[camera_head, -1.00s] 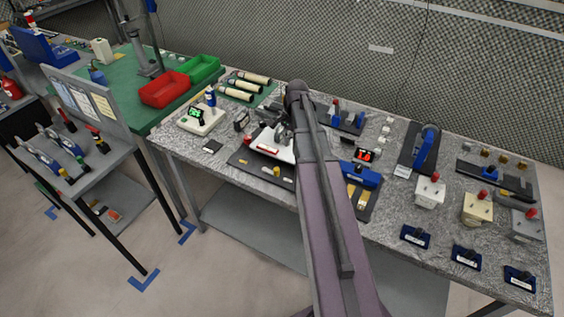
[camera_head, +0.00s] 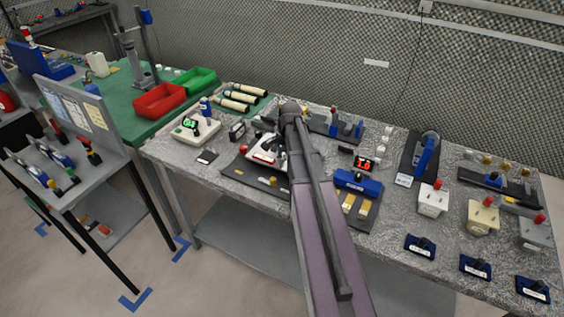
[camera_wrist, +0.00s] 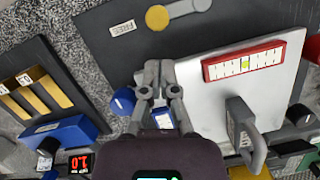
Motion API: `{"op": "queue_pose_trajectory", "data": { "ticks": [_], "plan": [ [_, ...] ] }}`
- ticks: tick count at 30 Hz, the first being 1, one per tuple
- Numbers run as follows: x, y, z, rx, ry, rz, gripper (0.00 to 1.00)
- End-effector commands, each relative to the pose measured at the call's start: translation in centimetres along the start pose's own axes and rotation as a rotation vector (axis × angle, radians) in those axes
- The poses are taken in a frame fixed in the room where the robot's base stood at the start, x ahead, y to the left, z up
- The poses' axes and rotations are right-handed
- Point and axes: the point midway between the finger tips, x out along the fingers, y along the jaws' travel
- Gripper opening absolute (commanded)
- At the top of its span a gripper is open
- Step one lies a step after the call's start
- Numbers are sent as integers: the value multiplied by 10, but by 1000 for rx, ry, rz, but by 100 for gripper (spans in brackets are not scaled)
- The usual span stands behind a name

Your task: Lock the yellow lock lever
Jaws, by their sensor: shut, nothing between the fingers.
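The yellow lock lever shows at the top of the wrist view as a yellow round pivot (camera_wrist: 157,18) with an arm reaching right, partly cut off by the top edge. It sits on a dark plate (camera_wrist: 95,45) beside a label reading FREE (camera_wrist: 123,27). My gripper (camera_wrist: 158,68) is shut and empty over the dark plate and the edge of a white panel, apart from the lever and below it in the picture. In the head view my arm partly hides the gripper and fixture; small yellow parts show on the dark plate (camera_head: 240,170).
The white panel (camera_wrist: 205,105) beside the gripper carries a red-framed level (camera_wrist: 245,62) and a raised grey handle (camera_wrist: 245,130). A blue knob (camera_wrist: 122,101) is close to the fingers. A blue block with brass strips (camera_wrist: 60,133) stands at left.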

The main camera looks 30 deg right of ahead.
Motion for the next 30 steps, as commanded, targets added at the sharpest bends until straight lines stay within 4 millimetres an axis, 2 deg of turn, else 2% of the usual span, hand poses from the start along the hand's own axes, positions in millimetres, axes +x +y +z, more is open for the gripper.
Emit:
{"op": "queue_pose_trajectory", "data": {
  "ticks": [3, 15, 30],
  "plan": [
    [14, 0, -1, 0, 0, 0, 0],
    [40, 0, 0, 0, 0, 0, 0],
    [45, 0, 0, 0, 0, 0, 0]
  ]
}}
